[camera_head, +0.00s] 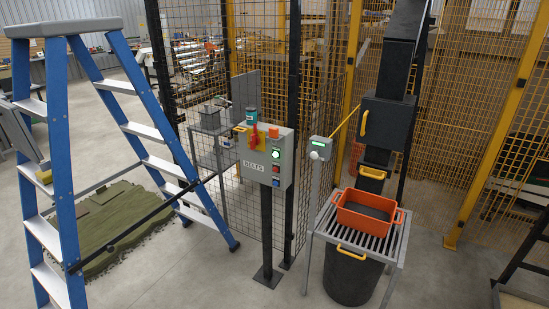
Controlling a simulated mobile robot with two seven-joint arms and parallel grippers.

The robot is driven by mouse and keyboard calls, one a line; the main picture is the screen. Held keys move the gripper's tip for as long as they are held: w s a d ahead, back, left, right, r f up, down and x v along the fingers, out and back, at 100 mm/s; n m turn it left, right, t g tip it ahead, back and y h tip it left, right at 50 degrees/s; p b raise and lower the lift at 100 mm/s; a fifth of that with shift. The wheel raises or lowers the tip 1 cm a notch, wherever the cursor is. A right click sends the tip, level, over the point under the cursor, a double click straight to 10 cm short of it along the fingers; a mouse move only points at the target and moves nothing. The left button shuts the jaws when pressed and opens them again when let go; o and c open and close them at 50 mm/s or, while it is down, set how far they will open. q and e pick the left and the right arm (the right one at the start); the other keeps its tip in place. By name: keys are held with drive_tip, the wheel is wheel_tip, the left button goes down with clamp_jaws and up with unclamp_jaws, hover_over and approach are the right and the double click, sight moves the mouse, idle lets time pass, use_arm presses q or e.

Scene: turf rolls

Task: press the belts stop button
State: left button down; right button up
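The grey control box labelled BELTS (254,166) is mounted on a dark post in the middle of the head view. A lit green button or lamp (276,154) is on its right side. Small red and blue controls (276,170) sit below that, too small to tell which is the stop button. A red handle (253,137) is at the upper left of the box, and a small orange-red piece (273,132) is on its top. Neither of my grippers can be made out in this view, and nothing is seen touching the box.
A blue stepladder (60,150) stands at left, its dark brace reaching toward the box. A green turf stack (110,225) lies behind it. An orange crate (365,222) sits on a slatted stand at right. Mesh fencing (480,110) stands behind. Floor before the box is clear.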

clamp_jaws()
idle(1.5)
